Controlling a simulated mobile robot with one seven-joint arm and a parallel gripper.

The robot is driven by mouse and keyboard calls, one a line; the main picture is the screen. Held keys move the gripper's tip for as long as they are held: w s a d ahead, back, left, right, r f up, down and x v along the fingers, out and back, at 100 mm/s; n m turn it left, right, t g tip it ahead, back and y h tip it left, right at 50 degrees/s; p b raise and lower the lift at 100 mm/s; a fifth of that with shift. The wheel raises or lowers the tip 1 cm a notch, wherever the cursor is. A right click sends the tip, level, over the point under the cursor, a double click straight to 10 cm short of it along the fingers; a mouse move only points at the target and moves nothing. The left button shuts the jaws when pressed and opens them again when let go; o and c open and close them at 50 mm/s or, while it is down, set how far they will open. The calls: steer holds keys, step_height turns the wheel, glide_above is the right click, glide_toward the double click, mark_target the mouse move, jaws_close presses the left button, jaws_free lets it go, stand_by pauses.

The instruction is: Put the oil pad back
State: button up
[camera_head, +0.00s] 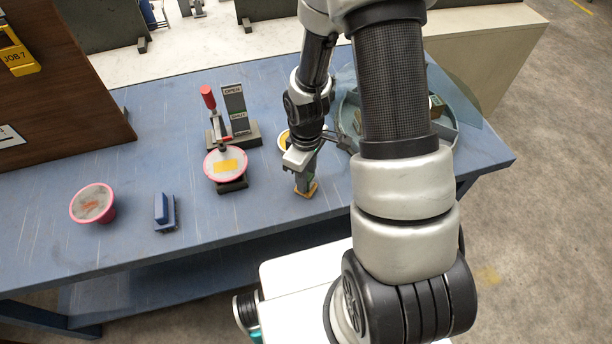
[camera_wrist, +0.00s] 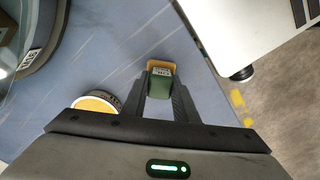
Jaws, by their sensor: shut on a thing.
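A pale label shows on the block in the wrist view, between the two dark fingers. In the head view the oil pad (camera_head: 306,190) is just above or on the blue table near its front edge; I cannot tell which. A round compartment tray (camera_head: 346,112) stands behind and right of my gripper, partly hidden by my arm. Its edge also shows in the wrist view (camera_wrist: 52,50).
A round tin with a yellow inside (camera_wrist: 95,104) stands beside my gripper. A red-handled clamp fixture (camera_head: 215,120) with a pink-rimmed disc (camera_head: 225,163), a blue bracket (camera_head: 164,214) and a pink-rimmed spool (camera_head: 92,203) stand to the left. A brown board (camera_head: 60,90) rises at the far left.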

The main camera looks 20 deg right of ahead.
steer(key=o, duration=1)
steer(key=shift+c, duration=0.2)
